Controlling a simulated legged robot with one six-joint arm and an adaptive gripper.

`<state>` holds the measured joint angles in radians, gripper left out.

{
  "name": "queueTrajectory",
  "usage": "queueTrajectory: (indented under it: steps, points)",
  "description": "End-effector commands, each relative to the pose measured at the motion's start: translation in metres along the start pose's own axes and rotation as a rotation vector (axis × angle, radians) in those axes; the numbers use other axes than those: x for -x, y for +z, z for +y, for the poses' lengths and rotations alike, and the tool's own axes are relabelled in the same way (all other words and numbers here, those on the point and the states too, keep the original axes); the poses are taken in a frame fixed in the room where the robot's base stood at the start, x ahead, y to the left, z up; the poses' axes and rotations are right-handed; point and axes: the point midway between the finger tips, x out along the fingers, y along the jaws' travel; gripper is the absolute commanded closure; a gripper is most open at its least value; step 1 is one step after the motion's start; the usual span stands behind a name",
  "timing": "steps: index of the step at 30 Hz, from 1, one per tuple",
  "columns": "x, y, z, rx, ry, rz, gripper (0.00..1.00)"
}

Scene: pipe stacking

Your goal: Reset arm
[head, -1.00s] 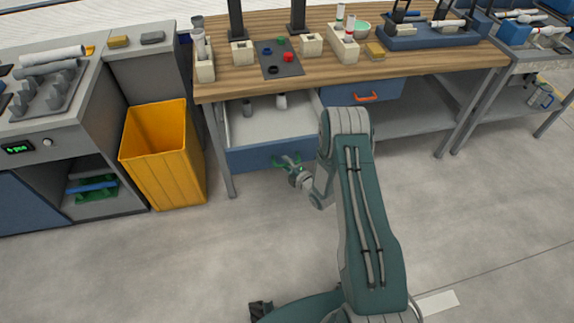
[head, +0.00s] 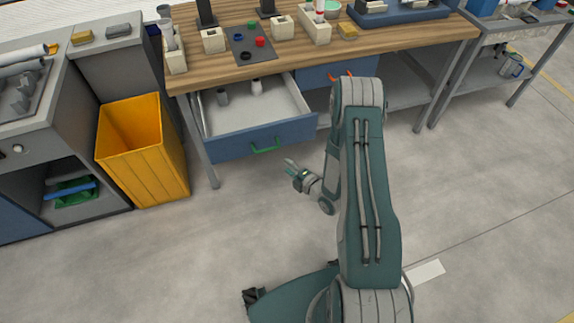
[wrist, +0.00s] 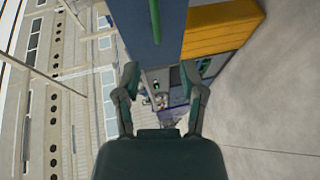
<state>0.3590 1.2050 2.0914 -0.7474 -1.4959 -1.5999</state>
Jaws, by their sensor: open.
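My gripper (head: 291,169) is in front of the workbench, a little below and to the right of the open drawer's green handle (head: 265,149). It is apart from the handle. In the wrist view, the two fingers of my gripper (wrist: 161,80) are spread with nothing between them. The blue-fronted drawer (head: 230,145) stands pulled out, with two small grey and white pieces (head: 256,87) standing toward its back. The drawer front (wrist: 175,50) and its green handle (wrist: 155,20) also show at the top of the wrist view.
An orange bin (head: 145,155) stands left of the drawer. The wooden workbench (head: 370,55) carries a dark mat (head: 250,45) with coloured rings, pale blocks and a blue rack (head: 400,14). A second drawer has a red handle, partly hidden by my arm. The floor in front is clear.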

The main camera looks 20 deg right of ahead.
Motion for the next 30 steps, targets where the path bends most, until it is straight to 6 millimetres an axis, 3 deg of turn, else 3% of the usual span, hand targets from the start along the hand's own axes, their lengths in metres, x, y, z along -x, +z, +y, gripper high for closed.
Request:
queueTrajectory:
  steps: [10,13,22,30]
  points:
    - [-0.001,0.000,0.001,0.000,-0.001,-0.001,0.48]
    - [-0.004,0.004,0.011,-0.004,-0.017,-0.008,0.48]
    - [-0.021,0.024,0.089,-0.111,-0.174,-0.119,0.48]
    - [-0.009,0.030,0.167,-0.278,-0.275,-0.284,0.48]
